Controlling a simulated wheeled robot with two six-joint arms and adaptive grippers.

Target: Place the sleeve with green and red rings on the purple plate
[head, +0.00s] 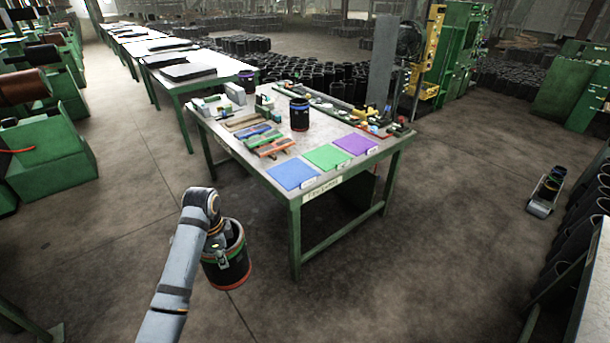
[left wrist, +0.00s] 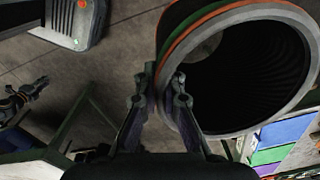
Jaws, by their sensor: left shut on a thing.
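The sleeve with green and red rings (head: 226,262) is a black open cylinder held above the floor, in front of the table's near left corner. My left gripper (left wrist: 160,82) is shut on its wall at the rim. In the left wrist view the sleeve (left wrist: 235,62) shows its wide open mouth, with the green and red rings behind the rim. In the head view my left arm partly covers the sleeve. The purple plate (head: 356,145) lies flat and empty at the table's right front edge. My right gripper is not seen in the head view.
The table (head: 250,153) also bears a green plate (head: 326,157), a blue plate (head: 291,174) and another black sleeve (head: 299,117) with a blue ring. Tools and blocks crowd its back and left. Open floor lies around the table. A small cart (head: 546,193) stands at right.

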